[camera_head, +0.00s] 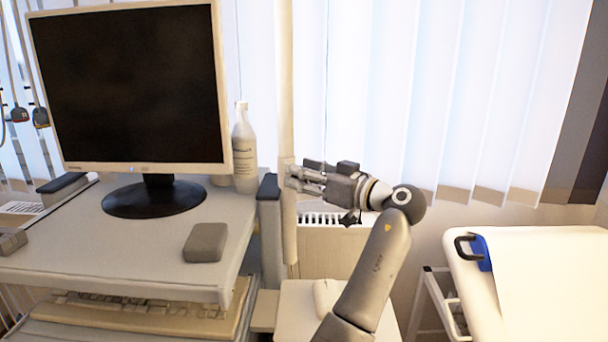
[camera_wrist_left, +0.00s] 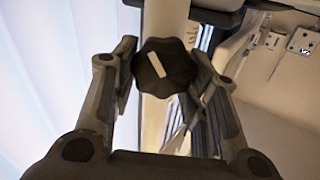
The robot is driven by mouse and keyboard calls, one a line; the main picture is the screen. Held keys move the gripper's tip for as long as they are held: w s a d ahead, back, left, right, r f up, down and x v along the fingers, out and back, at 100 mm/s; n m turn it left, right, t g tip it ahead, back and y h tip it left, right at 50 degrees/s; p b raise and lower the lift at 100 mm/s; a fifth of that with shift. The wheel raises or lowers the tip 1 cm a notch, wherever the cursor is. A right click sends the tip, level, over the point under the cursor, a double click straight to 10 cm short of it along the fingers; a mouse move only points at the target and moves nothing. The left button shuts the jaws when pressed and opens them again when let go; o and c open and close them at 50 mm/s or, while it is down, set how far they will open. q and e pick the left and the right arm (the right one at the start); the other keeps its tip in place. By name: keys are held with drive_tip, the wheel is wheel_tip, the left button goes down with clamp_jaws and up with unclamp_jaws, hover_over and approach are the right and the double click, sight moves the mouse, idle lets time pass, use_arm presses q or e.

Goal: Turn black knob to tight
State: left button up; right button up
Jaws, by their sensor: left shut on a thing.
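The black knob (camera_wrist_left: 164,67) is dark and lobed, with a white bar on its face. The bar stands near upright, its top leaning slightly left. The knob sits on a pale pole (camera_wrist_left: 166,18), which also shows in the head view (camera_head: 287,110). My left gripper (camera_head: 297,178) is at the pole, right of the monitor. In the left wrist view my left gripper (camera_wrist_left: 166,72) has one finger on each side of the knob and is shut on it. In the head view the knob is hidden by the fingers. My right gripper is not in view.
A cart (camera_head: 150,265) with a black monitor (camera_head: 130,85) and a white bottle (camera_head: 244,148) stands at left. A radiator (camera_head: 330,250) and window blinds (camera_head: 440,90) are behind my gripper. A padded bed (camera_head: 480,300) with a blue clamp (camera_head: 481,252) is at right.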

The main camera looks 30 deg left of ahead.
use_arm(q)
drive_tip(key=m, duration=0.4)
drive_tip(key=shift+w+p, duration=0.25)
drive_tip(key=shift+p, duration=0.1)
drive_tip(key=m+p, duration=0.1)
drive_tip(key=m, duration=0.3)
drive_tip(key=shift+w, duration=0.15)
drive_tip(key=m+p, duration=0.4)
drive_tip(key=m, duration=0.1)
drive_tip(key=shift+w+f, duration=0.15)
drive_tip(key=shift+f, duration=0.05)
drive_tip(key=m+p, duration=0.1)
drive_tip(key=m, duration=0.1)
drive_tip(key=shift+f+m+p, duration=0.2)
drive_tip(key=shift+m+p, duration=0.2)
drive_tip(key=shift+f+m+p, duration=0.15)
drive_tip(key=shift+m+p, duration=0.15)
drive_tip(key=shift+m, duration=0.2)
drive_tip(key=o, duration=0.9)
drive_tip(key=shift+f, duration=0.1)
drive_tip(key=shift+w, duration=0.1)
